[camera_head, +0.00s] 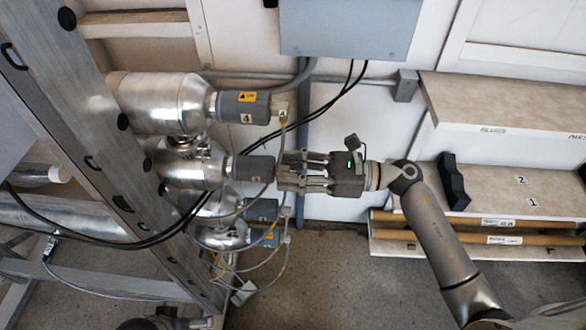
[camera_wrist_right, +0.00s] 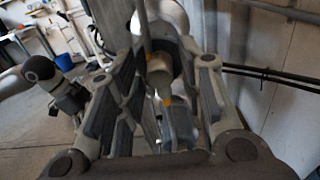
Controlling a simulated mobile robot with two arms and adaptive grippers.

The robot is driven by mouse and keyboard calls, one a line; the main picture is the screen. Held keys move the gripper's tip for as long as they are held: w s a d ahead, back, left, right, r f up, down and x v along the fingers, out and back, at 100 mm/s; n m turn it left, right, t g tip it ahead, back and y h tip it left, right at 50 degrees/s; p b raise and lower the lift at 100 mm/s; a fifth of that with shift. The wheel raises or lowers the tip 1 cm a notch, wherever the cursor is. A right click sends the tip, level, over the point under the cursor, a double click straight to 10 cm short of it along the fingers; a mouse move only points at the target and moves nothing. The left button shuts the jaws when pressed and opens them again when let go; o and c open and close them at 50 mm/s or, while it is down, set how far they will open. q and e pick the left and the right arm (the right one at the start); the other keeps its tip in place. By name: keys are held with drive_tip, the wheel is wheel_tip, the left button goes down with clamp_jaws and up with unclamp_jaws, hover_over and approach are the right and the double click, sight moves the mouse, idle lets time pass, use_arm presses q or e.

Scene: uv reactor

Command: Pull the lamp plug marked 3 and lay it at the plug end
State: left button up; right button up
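Several silver reactor cylinders with grey lamp ends are stacked at left in the head view. The top lamp end (camera_head: 243,107) is marked 4, with a beige plug (camera_head: 280,108) and cable. The lamp end below it (camera_head: 252,169) faces my right gripper (camera_head: 284,172); its mark is unreadable. The right gripper's fingers reach around that end's plug, which they mostly hide in the head view. In the right wrist view a pale plug (camera_wrist_right: 159,73) with a yellow-orange part shows between the spread fingers, with a gap beside it. My left gripper (camera_head: 196,322) shows only partly at the bottom edge.
A lower shelf (camera_head: 488,182) at right bears marks 2 and 1 and a black object (camera_head: 453,182). An upper shelf (camera_head: 500,100) has labels too small to read. Black cables (camera_head: 325,105) cross near the lamps. A metal frame (camera_head: 75,110) stands at left.

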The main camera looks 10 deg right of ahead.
clamp_jaws()
drive_tip(key=shift+d, duration=0.1)
use_arm(q)
drive_tip(key=b+v, duration=0.2)
drive_tip(key=v, duration=0.3)
drive_tip(key=shift+a, duration=0.1)
use_arm(e)
drive_tip(key=v, duration=0.5)
idle(0.7)
